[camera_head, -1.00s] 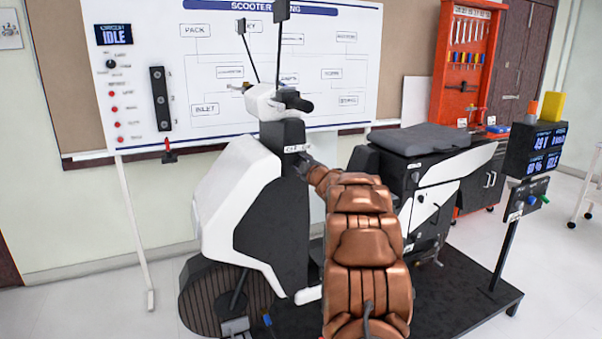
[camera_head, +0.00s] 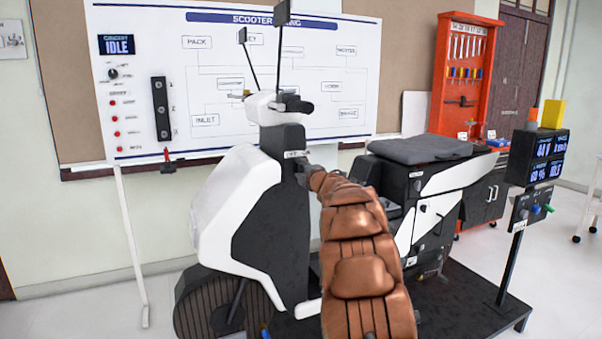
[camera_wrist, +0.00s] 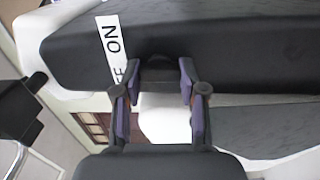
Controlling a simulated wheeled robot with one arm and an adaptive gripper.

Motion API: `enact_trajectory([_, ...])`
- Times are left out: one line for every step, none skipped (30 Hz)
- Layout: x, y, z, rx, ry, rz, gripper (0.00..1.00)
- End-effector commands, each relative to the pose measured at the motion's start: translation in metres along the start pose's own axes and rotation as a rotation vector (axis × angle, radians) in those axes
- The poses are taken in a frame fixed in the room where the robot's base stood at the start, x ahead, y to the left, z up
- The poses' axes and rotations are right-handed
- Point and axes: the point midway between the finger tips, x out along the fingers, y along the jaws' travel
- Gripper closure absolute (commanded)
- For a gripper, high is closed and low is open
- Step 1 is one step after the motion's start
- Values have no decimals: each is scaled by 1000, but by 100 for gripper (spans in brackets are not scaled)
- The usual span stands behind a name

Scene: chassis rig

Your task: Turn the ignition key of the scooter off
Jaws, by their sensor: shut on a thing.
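The scooter (camera_head: 262,205), white and black, stands on a dark platform. My gripper (camera_head: 303,172) is at its front column, just below a small white label (camera_head: 296,154). In the wrist view my gripper (camera_wrist: 157,78) has its two purple-padded fingers on either side of a small dark part (camera_wrist: 158,68), which looks like the ignition key, and is shut on it. A white label (camera_wrist: 112,45) beside it reads "ON"; the rest of its lettering is partly hidden by the left finger. The key's exact angle is hard to tell. In the head view my arm hides the key.
A whiteboard (camera_head: 350,65) with a dial and an "IDLE" display stands behind the scooter. A display post (camera_head: 535,157) stands at the right. A red tool cabinet (camera_head: 461,75) is at the back right.

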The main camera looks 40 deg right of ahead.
Motion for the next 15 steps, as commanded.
enact_trajectory([0,-2,-1,-5,1,-3,94])
enact_trajectory([0,-2,-1,-6,1,-3,94])
enact_trajectory([0,-2,-1,-6,1,-3,94])
enact_trajectory([0,-2,-1,-7,1,-3,94])
enact_trajectory([0,-2,-1,-7,1,-3,94])
enact_trajectory([0,-2,-1,-7,1,-3,94])
enact_trajectory([0,-2,-1,-7,2,-3,94])
enact_trajectory([0,-2,-1,-7,2,-3,94])
enact_trajectory([0,-2,-1,-7,2,-3,94])
enact_trajectory([0,-2,-1,-7,2,-3,94])
enact_trajectory([0,-2,-1,-7,2,-3,94])
enact_trajectory([0,-2,-1,-7,2,-3,57])
enact_trajectory([0,-2,-1,-6,2,-3,54])
enact_trajectory([0,-2,-1,-6,2,-3,51])
enact_trajectory([0,-2,-1,-6,2,-2,46])
